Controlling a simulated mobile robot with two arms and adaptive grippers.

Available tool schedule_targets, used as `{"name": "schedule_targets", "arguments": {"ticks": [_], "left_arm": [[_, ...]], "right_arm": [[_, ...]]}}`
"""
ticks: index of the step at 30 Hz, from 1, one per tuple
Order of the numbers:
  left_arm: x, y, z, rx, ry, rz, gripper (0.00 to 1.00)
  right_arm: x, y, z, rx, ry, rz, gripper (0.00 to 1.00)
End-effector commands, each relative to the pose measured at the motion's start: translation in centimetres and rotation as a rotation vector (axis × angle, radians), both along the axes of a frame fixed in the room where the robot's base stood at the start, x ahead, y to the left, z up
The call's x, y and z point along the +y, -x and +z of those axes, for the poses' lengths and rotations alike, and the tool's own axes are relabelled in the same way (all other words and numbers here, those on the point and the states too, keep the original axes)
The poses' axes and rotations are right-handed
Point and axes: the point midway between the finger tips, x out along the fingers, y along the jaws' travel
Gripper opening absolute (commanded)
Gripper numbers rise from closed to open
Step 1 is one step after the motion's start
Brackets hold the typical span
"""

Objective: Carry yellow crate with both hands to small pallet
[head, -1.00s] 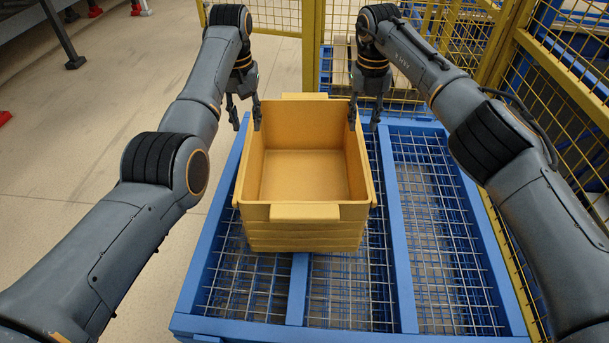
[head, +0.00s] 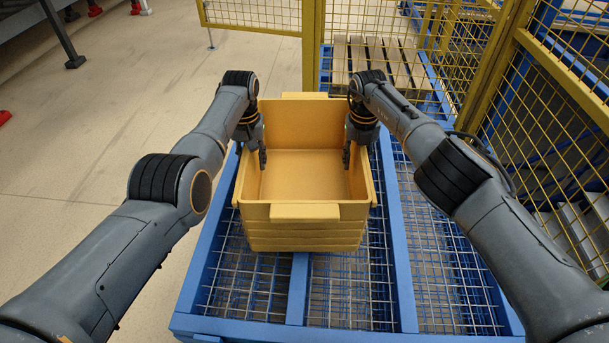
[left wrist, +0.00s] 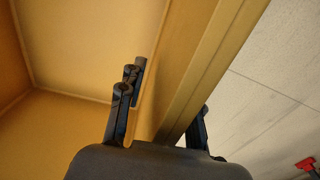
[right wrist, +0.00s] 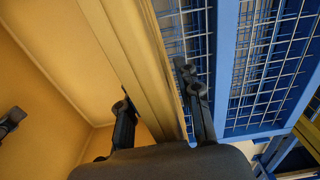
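The yellow crate (head: 305,212) is empty and sits upright on a blue mesh-topped frame (head: 408,290). My left gripper (head: 253,155) is at the crate's left wall. In the left wrist view its fingers straddle the wall (left wrist: 190,65), one inside and one outside, with gaps visible. My right gripper (head: 358,152) is at the right wall. In the right wrist view its fingers straddle that wall (right wrist: 145,60), open, one inside and one outside. A wooden slatted pallet (head: 372,52) is at the back, partly behind yellow mesh fencing.
Yellow mesh fencing (head: 575,75) stands close on the right, and another fence panel (head: 262,14) is at the back. Bare floor (head: 90,130) lies on the left. A grey structure with dark legs (head: 62,38) is at the far left.

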Motion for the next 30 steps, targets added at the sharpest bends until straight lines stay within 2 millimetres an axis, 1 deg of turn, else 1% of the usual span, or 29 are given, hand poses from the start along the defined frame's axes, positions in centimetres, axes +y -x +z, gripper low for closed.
{"name": "schedule_targets", "arguments": {"ticks": [6, 7, 9, 11, 12, 24, 30], "left_arm": [[0.02, -0.03, 0.03, -0.001, 0.000, 0.000, 0.34], [0.02, -0.03, 0.03, -0.001, 0.000, 0.000, 0.30], [0.02, -0.03, 0.04, -0.001, 0.000, 0.000, 0.16], [0.02, -0.03, 0.05, -0.001, 0.000, 0.000, 0.03], [0.01, -0.03, 0.05, -0.001, 0.000, 0.000, 0.00], [0.00, -0.04, 0.08, -0.002, -0.002, 0.000, 0.00], [-0.01, -0.14, 0.59, -0.005, -0.004, 0.000, 0.00]], "right_arm": [[0.01, 0.01, -0.02, 0.000, 0.000, 0.000, 0.34], [0.01, 0.01, -0.02, 0.000, 0.000, 0.000, 0.30], [0.01, 0.01, -0.01, 0.000, 0.000, 0.000, 0.16], [0.00, 0.01, -0.01, 0.000, 0.000, 0.000, 0.03], [0.00, 0.01, 0.00, 0.000, 0.000, 0.000, 0.00], [0.00, 0.00, 0.04, 0.000, 0.003, 0.001, 0.00], [0.05, -0.07, 0.52, -0.003, 0.004, 0.002, 0.00]]}}
